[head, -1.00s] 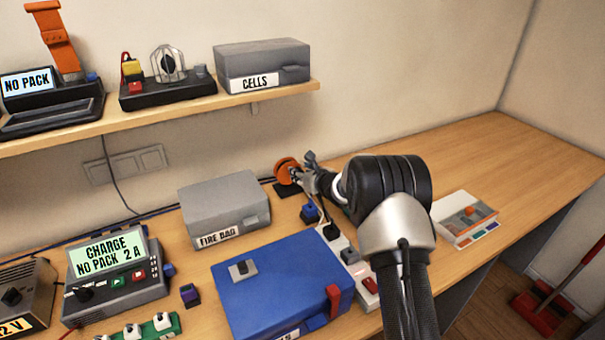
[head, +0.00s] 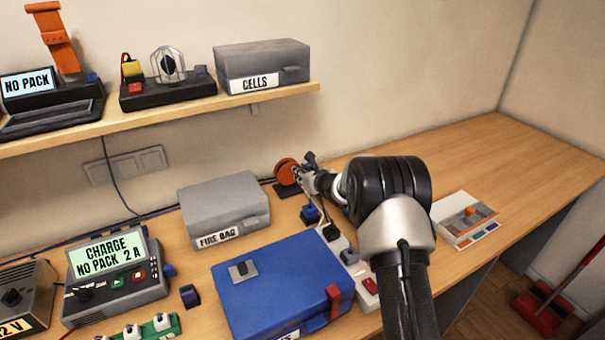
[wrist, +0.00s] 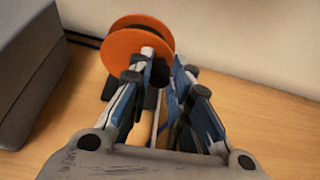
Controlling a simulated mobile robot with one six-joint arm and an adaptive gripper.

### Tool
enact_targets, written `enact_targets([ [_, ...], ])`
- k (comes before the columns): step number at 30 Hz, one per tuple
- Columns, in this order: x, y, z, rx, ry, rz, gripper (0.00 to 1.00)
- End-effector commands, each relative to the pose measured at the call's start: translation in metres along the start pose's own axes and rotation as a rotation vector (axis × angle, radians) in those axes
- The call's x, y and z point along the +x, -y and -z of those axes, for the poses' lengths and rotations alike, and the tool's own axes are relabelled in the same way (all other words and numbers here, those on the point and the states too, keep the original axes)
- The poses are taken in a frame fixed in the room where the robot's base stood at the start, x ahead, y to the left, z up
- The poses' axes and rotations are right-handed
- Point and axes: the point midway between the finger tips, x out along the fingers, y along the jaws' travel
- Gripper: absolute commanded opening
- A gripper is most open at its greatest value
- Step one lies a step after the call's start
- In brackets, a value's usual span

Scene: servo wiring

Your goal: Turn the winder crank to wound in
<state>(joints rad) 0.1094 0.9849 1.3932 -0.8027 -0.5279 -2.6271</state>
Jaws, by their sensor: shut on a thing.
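The winder is an orange reel (head: 287,171) on a dark base at the back of the bench, against the wall. It also shows in the wrist view (wrist: 128,50), upper left of my fingers. My gripper (head: 302,172) is at the reel's right side. In the wrist view my gripper (wrist: 160,80) has its fingertips close around a small light part at the reel's hub, which I take to be the crank. The crank is mostly hidden by the fingers, so its angle is not clear.
A grey FIRE BAG box (head: 225,205) stands left of the winder. A blue case (head: 275,285), a blue-topped block (head: 310,213) and a power strip (head: 350,255) lie in front. A white tray (head: 465,222) is right of my arm. The back right bench is clear.

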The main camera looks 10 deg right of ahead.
Motion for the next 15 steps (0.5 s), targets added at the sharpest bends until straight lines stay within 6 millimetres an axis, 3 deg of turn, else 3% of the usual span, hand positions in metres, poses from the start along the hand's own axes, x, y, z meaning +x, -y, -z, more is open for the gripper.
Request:
enact_targets([
  [15, 0.002, 0.0053, 0.006, 0.201, -0.001, -0.084, 0.0],
])
